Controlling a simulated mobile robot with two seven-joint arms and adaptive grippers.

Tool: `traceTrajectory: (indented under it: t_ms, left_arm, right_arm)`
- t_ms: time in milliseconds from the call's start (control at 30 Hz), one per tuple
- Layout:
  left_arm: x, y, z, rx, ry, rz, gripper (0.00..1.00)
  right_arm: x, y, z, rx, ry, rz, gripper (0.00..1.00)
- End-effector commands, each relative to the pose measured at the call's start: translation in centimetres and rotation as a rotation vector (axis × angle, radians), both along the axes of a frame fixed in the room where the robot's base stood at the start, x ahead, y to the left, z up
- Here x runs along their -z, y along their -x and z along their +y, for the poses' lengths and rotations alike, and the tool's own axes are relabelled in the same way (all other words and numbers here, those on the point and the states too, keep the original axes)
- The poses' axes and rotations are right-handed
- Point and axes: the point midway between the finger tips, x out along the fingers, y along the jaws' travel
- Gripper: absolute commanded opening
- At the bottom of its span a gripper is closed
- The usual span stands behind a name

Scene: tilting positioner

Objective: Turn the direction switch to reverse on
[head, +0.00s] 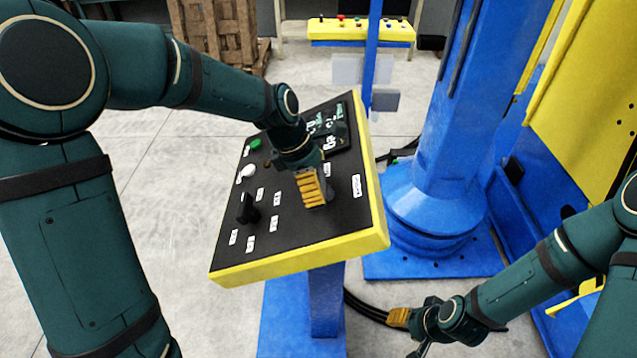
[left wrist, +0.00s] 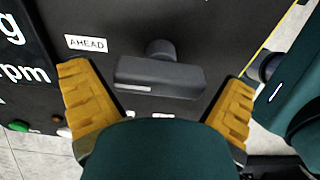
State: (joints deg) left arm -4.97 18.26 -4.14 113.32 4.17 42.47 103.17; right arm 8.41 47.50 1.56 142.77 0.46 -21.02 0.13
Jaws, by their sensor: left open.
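The direction switch (left wrist: 160,78) is a black bar-shaped knob on the dark panel face, with a pale line near its left end in the left wrist view. A white AHEAD label (left wrist: 86,44) is beside it to the left. Another label behind my gripper is mostly hidden. My left gripper (head: 313,188) is over the panel's right part, its yellow fingers apart on either side of the switch. I see no clear contact. In the head view my gripper hides the switch. My right gripper (head: 408,332) is low at the lower right, fingers spread, holding nothing visible.
The tilted control panel (head: 300,258) has a yellow rim. It bears another black knob (head: 248,208), a white button (head: 248,171), a green button (head: 255,144) and a display (head: 333,124). A blue column (head: 435,120) stands behind right. Black cables (head: 365,306) lie near my right gripper.

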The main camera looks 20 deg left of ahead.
Motion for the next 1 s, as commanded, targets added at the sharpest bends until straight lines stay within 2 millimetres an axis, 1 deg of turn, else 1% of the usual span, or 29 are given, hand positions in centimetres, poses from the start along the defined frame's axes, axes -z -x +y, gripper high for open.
traceTrajectory:
  t_ms: [100,333,367,400,467,500,800,1000]
  left_arm:
    - [0.31,-0.03,-0.14,0.0,0.0,0.0,1.0]
    - [0.31,-0.04,-0.14,0.0,0.0,-0.001,1.0]
    - [0.31,-0.04,-0.14,0.0,0.0,-0.001,0.89]
    - [0.3,-0.04,-0.14,0.0,0.0,-0.001,0.75]
    - [0.3,-0.04,-0.14,0.0,0.0,-0.001,0.54]
    - [0.3,-0.04,-0.14,0.0,0.0,-0.001,0.49]
    - [0.27,-0.06,-0.13,0.006,-0.001,-0.004,0.48]
    - [0.25,-0.07,-0.13,0.052,-0.007,-0.029,0.47]
  right_arm:
    - [0.04,-0.01,0.0,0.0,0.0,0.0,0.47]
    - [0.03,0.01,0.0,0.0,0.0,0.0,0.47]
    - [0.03,0.01,0.0,0.0,0.0,0.0,0.47]
    - [0.03,0.01,0.0,0.0,0.0,0.0,0.47]
    - [0.03,0.01,0.0,0.0,0.0,0.0,0.47]
    - [0.03,0.01,0.0,0.0,0.0,0.0,0.47]
    - [0.03,0.02,0.0,0.0,0.0,0.0,0.47]
    - [0.09,0.01,0.0,0.0,0.0,0.0,0.47]
